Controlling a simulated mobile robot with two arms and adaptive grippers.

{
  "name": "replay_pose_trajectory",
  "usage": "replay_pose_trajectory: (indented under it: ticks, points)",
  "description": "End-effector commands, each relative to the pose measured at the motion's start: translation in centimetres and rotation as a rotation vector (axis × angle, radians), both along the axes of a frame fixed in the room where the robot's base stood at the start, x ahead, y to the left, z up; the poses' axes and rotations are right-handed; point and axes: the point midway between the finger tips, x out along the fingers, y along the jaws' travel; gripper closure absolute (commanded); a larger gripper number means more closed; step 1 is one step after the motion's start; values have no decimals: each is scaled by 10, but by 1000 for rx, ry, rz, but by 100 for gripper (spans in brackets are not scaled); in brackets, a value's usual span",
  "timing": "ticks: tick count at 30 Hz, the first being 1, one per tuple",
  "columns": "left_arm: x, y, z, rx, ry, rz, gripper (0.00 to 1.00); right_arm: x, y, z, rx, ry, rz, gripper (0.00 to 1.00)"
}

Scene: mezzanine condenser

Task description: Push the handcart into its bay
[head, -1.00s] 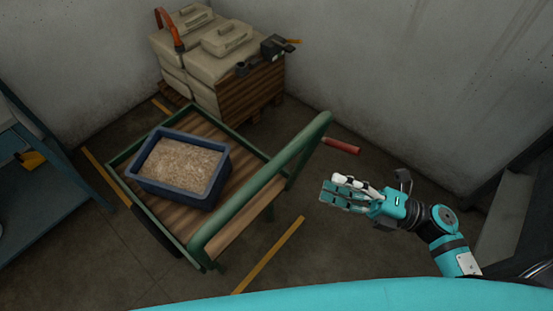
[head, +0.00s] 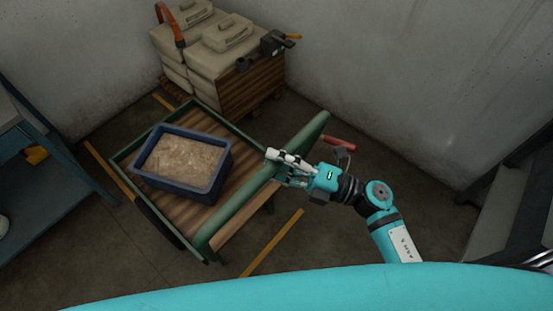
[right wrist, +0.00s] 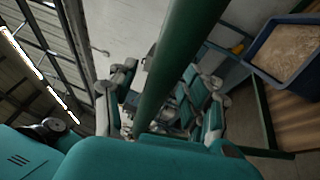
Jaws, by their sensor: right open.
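The handcart has a green frame (head: 125,153), a slatted wooden deck and a green push handle (head: 240,210). A blue bin (head: 209,187) of pale granular material sits on the deck. Yellow floor lines lie to the cart's left (head: 112,170) and right (head: 272,242), with a short one (head: 163,101) behind. My right gripper (head: 280,167) is open at the handle's upper half. In the right wrist view the handle bar (right wrist: 180,65) runs between the open fingers (right wrist: 160,105); contact is unclear. My left gripper is out of view.
Beige containers (head: 215,48) on a wooden pallet (head: 250,95) stand close behind the cart. A blue bench (head: 50,175) is at left. A red-handled object (head: 340,143) lies by the right wall, near dark steps (head: 500,190).

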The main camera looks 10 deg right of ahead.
Motion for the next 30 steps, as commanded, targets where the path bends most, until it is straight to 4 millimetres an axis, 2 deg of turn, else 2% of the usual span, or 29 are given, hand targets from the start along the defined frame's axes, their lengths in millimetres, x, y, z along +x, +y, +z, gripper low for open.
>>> replay_pose_trajectory:
  ticks: [2, 13, 25, 30]
  points:
    - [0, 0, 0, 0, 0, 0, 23, 0, 0, 0, 0, 0, 0, 53]
    - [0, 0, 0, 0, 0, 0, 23, 0, 0, 0, 1, 0, 0, 100]
    - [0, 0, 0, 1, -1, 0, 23, 1, 1, 0, 2, 0, 0, 100]
    - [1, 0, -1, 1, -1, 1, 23, 11, 10, 1, 4, -1, 1, 100]
